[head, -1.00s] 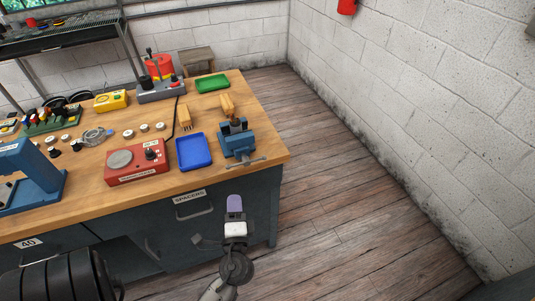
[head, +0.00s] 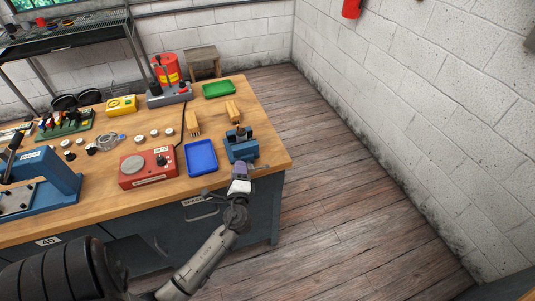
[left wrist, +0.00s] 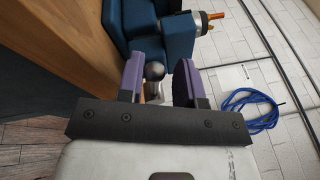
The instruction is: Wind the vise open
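The blue vise (head: 241,149) stands at the front right corner of the wooden bench. A metal handle bar (head: 262,167) shows at its front. My left gripper (head: 240,168) is right in front of the vise, at the handle. In the left wrist view its two purple fingers (left wrist: 160,82) are apart, with a round metal knob (left wrist: 154,71) between them; I see gaps beside the knob. The vise body (left wrist: 150,20) is just beyond. A metal cylinder with an orange tip (left wrist: 205,23) sticks out at the vise. My right gripper is not in view.
A blue tray (head: 201,158) and a red box with a knob (head: 135,172) are left of the vise. Open floor (head: 340,170) is to the right of the bench.

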